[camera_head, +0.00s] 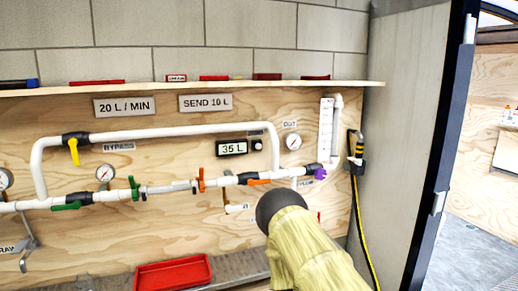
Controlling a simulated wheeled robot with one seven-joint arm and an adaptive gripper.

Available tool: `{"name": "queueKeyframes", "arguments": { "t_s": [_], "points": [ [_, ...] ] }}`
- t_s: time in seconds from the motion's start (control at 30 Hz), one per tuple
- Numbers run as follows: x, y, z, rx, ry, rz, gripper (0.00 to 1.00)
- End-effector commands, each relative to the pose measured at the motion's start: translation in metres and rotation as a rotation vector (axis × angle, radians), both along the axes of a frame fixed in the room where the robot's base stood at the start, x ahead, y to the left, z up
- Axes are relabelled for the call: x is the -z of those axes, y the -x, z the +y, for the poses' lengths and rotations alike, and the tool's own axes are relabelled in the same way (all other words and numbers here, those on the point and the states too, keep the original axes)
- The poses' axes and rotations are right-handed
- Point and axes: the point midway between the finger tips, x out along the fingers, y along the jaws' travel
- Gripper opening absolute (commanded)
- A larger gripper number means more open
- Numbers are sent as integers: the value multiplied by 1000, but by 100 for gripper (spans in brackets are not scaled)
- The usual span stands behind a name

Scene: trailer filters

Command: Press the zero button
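The small display reading "35 L" (232,148) is on the plywood wall panel. A small dark round button (257,145) on a pale plate is just right of it. A tiny label (255,133) sits above the button, too small to read surely. My arm, in a yellowish sleeve with a dark rounded end, rises from the lower right, below and right of the button. The button is unobstructed in this view. I cannot make out my gripper or its fingers.
White pipes (180,132) with coloured valve handles and gauges (293,142) surround the display. A shelf (180,88) runs above. A red tray (172,274) sits low in front. A yellow-black hose (360,210) hangs at right beside a grey wall panel (405,120).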

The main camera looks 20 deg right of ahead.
Motion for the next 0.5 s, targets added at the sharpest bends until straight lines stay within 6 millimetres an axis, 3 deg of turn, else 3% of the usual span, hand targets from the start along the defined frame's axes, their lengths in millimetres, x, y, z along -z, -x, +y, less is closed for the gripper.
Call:
{"name": "queueKeyframes", "arguments": {
  "t_s": [0.03,0.2,0.5],
  "points": [
    [0,0,0,0,0,0,27],
    [0,0,0,0,0,0,0],
    [0,0,0,0,0,0,0]
  ]
}}
